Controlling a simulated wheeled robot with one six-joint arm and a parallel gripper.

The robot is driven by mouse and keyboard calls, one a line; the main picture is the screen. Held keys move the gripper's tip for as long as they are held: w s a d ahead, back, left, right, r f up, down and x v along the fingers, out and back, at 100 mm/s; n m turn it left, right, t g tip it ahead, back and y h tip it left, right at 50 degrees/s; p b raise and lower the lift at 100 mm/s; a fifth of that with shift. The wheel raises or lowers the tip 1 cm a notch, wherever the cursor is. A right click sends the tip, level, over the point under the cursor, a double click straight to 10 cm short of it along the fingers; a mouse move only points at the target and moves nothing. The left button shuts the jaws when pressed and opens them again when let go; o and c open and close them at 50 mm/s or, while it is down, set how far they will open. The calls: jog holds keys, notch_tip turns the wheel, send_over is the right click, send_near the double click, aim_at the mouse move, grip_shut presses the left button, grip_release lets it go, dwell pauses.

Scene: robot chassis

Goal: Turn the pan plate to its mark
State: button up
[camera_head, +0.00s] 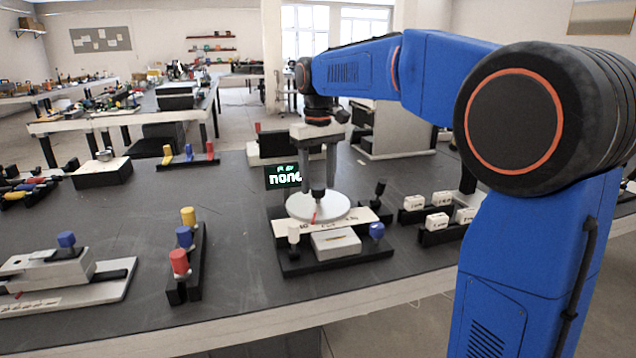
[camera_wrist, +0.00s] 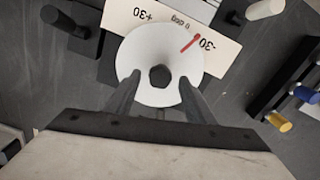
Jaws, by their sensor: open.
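The pan plate (camera_head: 318,205) is a round white disc on a dark base on the table. In the wrist view the plate (camera_wrist: 145,65) carries a dark hexagonal knob (camera_wrist: 160,77) at its middle and a red pointer (camera_wrist: 190,41). The pointer is directed toward the "-30" end of the white scale card (camera_wrist: 180,17), which also reads "+30" and "0 deg". My gripper (camera_wrist: 160,85) is open, with a finger on each side of the knob, apart from it. In the head view my gripper (camera_head: 317,185) hangs down over the plate.
A black display (camera_head: 283,176) behind the plate reads "none". A rack of red, blue and yellow pegs (camera_head: 185,245) stands to the left. White labelled blocks (camera_head: 437,222) sit in black holders to the right. A blue knob (camera_head: 376,231) and a white knob (camera_head: 293,233) flank the front block.

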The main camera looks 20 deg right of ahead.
aim_at(318, 187)
jog(key=shift+f, duration=0.45)
grip_shut()
jog(key=shift+n, duration=2.4)
grip_release()
notch_tip(318, 187, up, 17)
jog(key=shift+r, duration=0.2)
